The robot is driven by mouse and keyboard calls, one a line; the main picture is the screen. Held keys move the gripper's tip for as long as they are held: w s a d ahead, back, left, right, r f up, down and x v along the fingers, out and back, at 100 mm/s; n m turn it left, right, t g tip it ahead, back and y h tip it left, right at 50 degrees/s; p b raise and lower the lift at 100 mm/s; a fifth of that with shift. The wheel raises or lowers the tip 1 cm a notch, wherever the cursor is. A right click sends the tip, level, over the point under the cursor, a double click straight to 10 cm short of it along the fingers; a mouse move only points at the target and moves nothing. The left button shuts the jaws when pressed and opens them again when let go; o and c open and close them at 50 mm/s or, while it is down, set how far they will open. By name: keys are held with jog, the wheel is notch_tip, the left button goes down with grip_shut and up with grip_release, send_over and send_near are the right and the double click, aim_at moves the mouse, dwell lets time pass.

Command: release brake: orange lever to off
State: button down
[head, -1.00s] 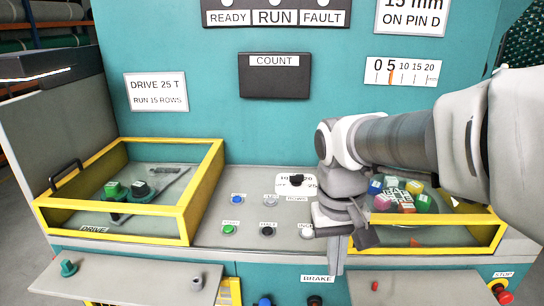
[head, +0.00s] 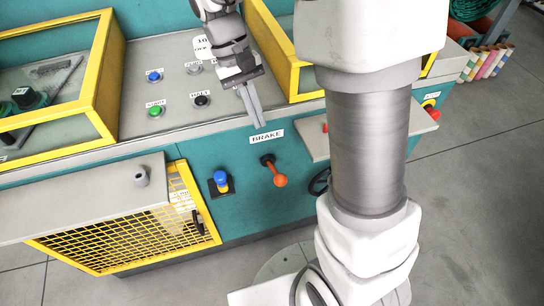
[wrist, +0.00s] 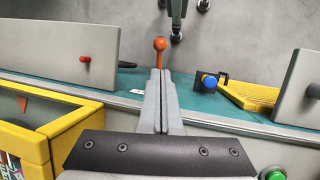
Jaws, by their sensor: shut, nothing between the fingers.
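The orange brake lever (head: 280,180) sticks out from the teal front panel under the BRAKE label (head: 267,136). Its ball end points down and slightly right in the head view. No off mark is readable. My gripper (head: 259,121) is above the lever, pointing down at the label, its fingers shut together and empty. In the wrist view the orange ball (wrist: 160,44) shows just beyond my fingertips (wrist: 160,72). I cannot tell whether they touch there; in the head view they are apart.
A blue knob on a yellow collar (head: 220,180) is left of the lever. Grey shelves flank it, left (head: 90,197) and right (head: 312,140). Yellow frames (head: 104,70) and buttons (head: 156,111) stand on the console above. Open floor lies in front.

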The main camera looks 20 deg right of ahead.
aim_at(278, 175)
jog(key=b+x, duration=0.4)
jog(key=x, duration=1)
jog(key=shift+s+f+b, duration=0.1)
jog(key=shift+f+b, duration=0.05)
jog(key=shift+b, duration=0.2)
